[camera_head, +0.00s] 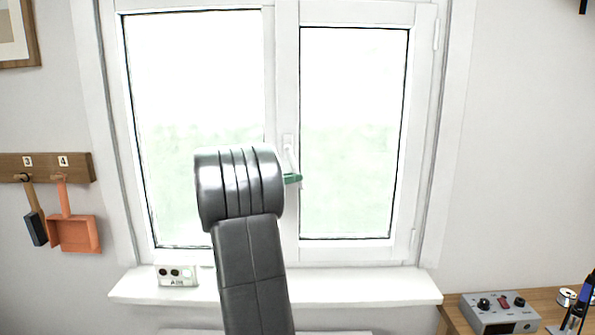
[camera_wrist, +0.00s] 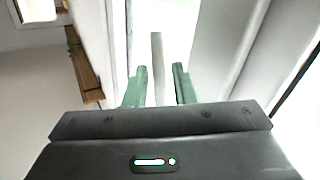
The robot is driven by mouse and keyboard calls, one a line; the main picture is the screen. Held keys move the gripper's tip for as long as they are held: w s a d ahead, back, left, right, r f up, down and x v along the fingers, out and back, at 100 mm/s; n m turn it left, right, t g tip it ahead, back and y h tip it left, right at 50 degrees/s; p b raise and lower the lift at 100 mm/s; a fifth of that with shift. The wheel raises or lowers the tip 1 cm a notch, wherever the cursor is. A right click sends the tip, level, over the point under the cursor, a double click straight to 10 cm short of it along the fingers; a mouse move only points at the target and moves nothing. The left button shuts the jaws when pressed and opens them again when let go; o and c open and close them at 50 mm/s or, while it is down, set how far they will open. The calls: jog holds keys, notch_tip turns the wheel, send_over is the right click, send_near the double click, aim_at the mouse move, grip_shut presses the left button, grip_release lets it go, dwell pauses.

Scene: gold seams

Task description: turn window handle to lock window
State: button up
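A white double window fills the middle of the head view, and its right sash (camera_head: 423,130) looks shut in the frame. The window handle (camera_head: 289,150) sits on the middle post, its lever slanting down and slightly right. My gripper (camera_head: 293,178) is mostly hidden behind my arm; a green finger shows at the lever's lower end. In the wrist view my gripper (camera_wrist: 160,76) has two green fingers apart, with the pale grey handle lever (camera_wrist: 157,60) running between them. Gaps show on both sides of the lever, so it does not look clamped.
A white sill (camera_head: 370,287) runs below the window, with a small white box (camera_head: 177,275) on it. A wooden rack (camera_head: 45,167) with a brush and an orange dustpan hangs left. A grey control box (camera_head: 500,313) stands on a wooden table at lower right.

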jog(key=shift+p+x, duration=0.3)
jog(key=shift+x, duration=1.05)
grip_shut()
jog(key=shift+a+f+b, duration=0.25)
jog(key=shift+f+b, duration=0.05)
jog(key=shift+b, duration=0.7)
jog(key=shift+a+r+m+g+y+b, duration=0.1)
jog(key=shift+a+m+g+y+b, duration=0.4)
jog(key=shift+y+b, duration=0.45)
jog(key=shift+a+m+g+y+b, duration=0.3)
jog(key=shift+a+m+y+b, duration=0.3)
jog(key=shift+b, duration=0.65)
jog(key=shift+a, duration=0.1)
